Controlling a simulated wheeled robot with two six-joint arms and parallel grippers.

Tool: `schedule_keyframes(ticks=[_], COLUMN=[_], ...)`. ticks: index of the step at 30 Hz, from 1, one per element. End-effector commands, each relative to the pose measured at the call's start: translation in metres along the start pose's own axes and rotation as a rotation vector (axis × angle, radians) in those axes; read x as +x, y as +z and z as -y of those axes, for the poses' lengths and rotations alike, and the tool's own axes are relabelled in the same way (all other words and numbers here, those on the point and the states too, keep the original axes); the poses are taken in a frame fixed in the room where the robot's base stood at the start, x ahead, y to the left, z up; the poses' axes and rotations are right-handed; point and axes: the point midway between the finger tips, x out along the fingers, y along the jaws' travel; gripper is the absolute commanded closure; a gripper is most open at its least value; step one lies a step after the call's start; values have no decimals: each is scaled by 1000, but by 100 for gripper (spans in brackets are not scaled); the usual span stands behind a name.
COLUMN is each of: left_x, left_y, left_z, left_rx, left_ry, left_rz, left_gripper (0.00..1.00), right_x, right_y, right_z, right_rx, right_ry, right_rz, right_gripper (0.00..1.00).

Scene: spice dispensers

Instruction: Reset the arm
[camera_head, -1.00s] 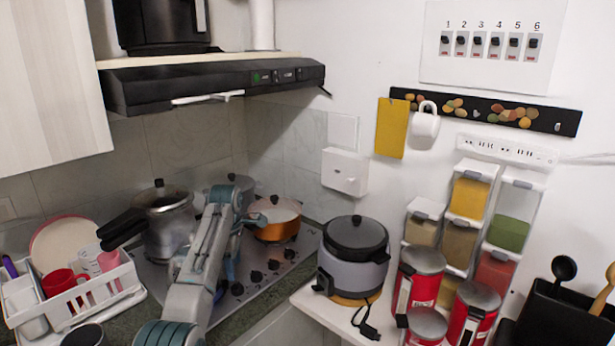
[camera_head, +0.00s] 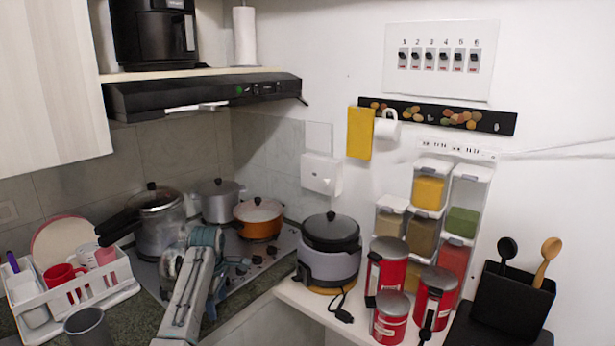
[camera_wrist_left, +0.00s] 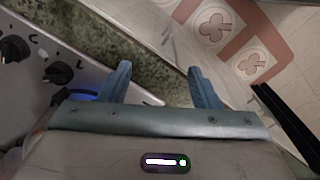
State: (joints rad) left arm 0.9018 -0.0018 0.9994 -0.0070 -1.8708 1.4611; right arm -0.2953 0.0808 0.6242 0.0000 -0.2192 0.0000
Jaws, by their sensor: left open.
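My left arm comes in from the lower left in the head view, over the front of the stove. My left gripper is mostly hidden behind its arm there. In the left wrist view my left gripper (camera_wrist_left: 158,78) shows two blue fingers spread apart with nothing between them. It points down over the granite counter edge (camera_wrist_left: 150,45), beside the stove's knobs. My right gripper is in neither view.
An orange pot (camera_head: 258,218), a pressure cooker (camera_head: 160,222) and a grey pot (camera_head: 214,200) stand on the stove. A rice cooker (camera_head: 330,250), red canisters (camera_head: 385,268) and spice dispensers (camera_head: 427,190) stand to the right. A dish rack (camera_head: 105,282) is at left.

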Motion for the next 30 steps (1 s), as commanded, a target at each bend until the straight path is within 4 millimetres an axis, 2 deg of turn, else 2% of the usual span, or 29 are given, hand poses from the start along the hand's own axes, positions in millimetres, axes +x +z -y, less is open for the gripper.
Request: schedule_keyframes(ticks=[8, 12, 18, 24, 30], left_x=[60, 100, 141, 159, 153], left_y=[-6, -8, -10, -6, 2], left_z=[49, 97, 179, 266, 355], left_rx=[172, 323, 564, 813, 1072], left_ry=[30, 54, 85, 108, 123], left_rz=[-18, -40, -85, -138, -194], left_gripper=[44, 44, 44, 44, 44], right_x=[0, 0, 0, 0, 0], right_y=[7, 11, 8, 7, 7], right_z=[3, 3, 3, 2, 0], right_rx=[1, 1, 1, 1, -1], right_ry=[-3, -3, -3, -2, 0], right_rz=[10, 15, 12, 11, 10], right_gripper=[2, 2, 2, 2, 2])
